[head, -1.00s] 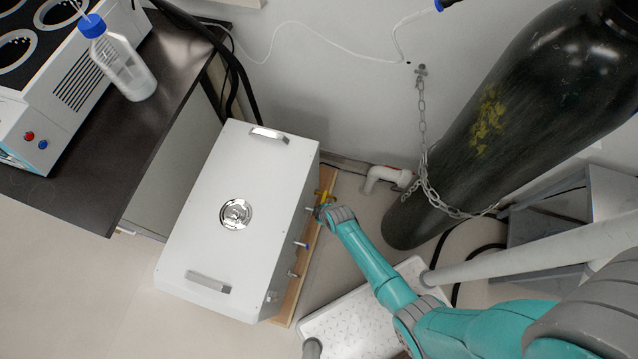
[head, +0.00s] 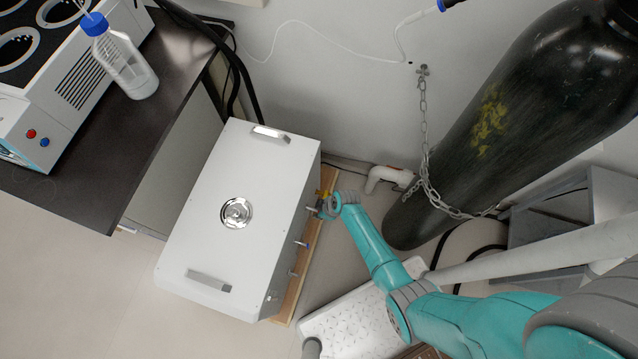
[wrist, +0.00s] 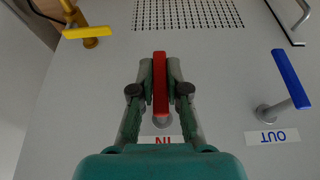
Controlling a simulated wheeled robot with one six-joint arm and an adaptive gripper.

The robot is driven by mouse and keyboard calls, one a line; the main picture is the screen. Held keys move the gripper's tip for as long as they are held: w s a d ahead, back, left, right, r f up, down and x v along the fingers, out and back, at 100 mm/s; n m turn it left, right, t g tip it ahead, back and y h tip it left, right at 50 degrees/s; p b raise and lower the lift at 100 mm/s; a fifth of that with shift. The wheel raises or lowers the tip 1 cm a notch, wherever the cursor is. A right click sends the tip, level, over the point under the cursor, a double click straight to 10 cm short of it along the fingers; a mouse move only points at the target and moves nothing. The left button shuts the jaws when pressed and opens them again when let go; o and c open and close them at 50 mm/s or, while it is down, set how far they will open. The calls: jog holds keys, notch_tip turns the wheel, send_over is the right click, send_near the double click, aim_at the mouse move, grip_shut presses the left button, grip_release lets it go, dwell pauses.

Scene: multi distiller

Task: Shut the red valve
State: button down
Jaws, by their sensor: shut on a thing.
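The red valve (wrist: 160,82) is a straight red lever on the front panel of a white box (head: 235,215). In the wrist view it stands upright in the picture, above a label reading "IN". My gripper (wrist: 160,82) has one finger on each side of the lever and is shut on it. The lever's pivot is partly hidden below the grip. In the head view my gripper (head: 325,207) is at the right side of the box, and the red lever is hard to make out there.
A blue lever (wrist: 291,79) marked "OUT" is to the right in the wrist view, and a yellow valve (wrist: 87,32) is at upper left. A dark gas cylinder (head: 480,130) on a chain stands right of the box. A dark bench (head: 130,130) is at left.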

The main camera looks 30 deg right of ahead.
jog(key=c, duration=1.2)
grip_release()
jog(key=shift+o, duration=0.2)
jog(key=shift+r, duration=0.1)
jog(key=v, duration=1.1)
jog(key=shift+s+r, duration=0.15)
jog(key=shift+r, duration=0.2)
